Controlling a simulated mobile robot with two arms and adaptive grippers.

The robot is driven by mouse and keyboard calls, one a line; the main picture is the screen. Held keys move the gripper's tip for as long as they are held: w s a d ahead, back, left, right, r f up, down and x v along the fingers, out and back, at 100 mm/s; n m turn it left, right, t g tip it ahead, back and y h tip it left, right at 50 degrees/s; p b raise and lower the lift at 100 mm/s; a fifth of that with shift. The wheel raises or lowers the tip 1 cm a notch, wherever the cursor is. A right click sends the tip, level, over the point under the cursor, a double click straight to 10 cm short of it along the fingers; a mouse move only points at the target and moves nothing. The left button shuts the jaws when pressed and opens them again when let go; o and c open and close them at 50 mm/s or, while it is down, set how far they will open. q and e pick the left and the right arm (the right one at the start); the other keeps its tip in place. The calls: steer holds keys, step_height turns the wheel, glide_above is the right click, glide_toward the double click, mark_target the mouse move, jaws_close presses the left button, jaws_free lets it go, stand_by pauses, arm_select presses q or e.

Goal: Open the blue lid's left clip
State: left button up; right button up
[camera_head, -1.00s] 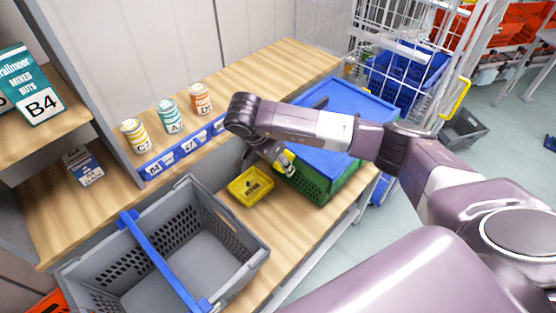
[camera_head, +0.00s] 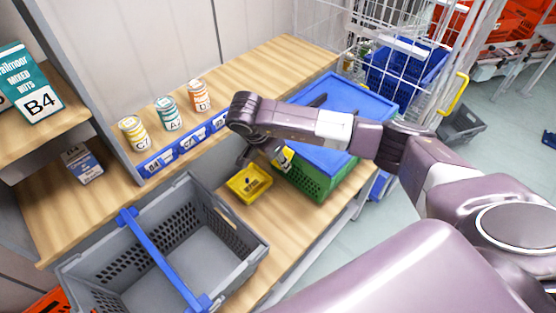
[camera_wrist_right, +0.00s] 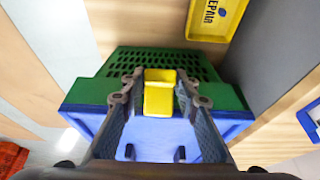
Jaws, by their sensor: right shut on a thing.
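The blue lid (camera_head: 343,100) lies on a green crate (camera_head: 312,182) on the wooden bench. My right arm reaches across the lid from the right and hides part of it. In the right wrist view, the lid (camera_wrist_right: 165,138) is near the bottom and the crate's perforated wall (camera_wrist_right: 215,82) lies beyond. My right gripper (camera_wrist_right: 160,98) is shut on the yellow clip (camera_wrist_right: 158,94) at the lid's edge. In the head view the fingers are largely hidden behind the wrist. I cannot tell how far the clip is tilted. My left gripper is not in view.
A yellow tray (camera_head: 249,196) sits on the bench close to the crate; its lettering shows in the wrist view (camera_wrist_right: 213,30). A grey basket (camera_head: 262,262) with a blue handle stands at the front left. Several cans stand on the shelf behind. A wire cage is at the back right.

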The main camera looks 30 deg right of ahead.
steer(key=y+b, duration=0.2)
steer(key=shift+w+d+r+g+y, duration=0.1)
steer(key=shift+r+g+y, duration=0.2)
steer(key=shift+r+g, duration=0.1)
steer(key=r+g+y+b, duration=0.1)
steer(key=y+b, duration=0.2)
steer(key=g+y+b, duration=0.1)
steer(key=y+b, duration=0.1)
steer(key=b, duration=0.2)
steer(key=d+r+g+y+b, duration=0.1)
steer(key=y+b, duration=0.2)
steer(key=b, duration=0.1)
steer(key=shift+w+d+r+y, duration=0.1)
steer(key=shift+w+r+y, duration=0.15)
steer(key=shift+r+y, duration=0.1)
steer(key=shift+w+d+r+g+y+b, duration=0.1)
steer(key=shift+d+r+g+y+b, duration=0.2)
steer(key=shift+y+b, duration=0.4)
steer(key=shift+d+r+g+y+b, duration=0.2)
steer(key=shift+r+g+y+b, duration=0.25)
steer(key=shift+y, duration=0.4)
steer(key=shift+f, duration=0.1)
steer(key=o, duration=1.1)
steer(key=shift+o, duration=0.2)
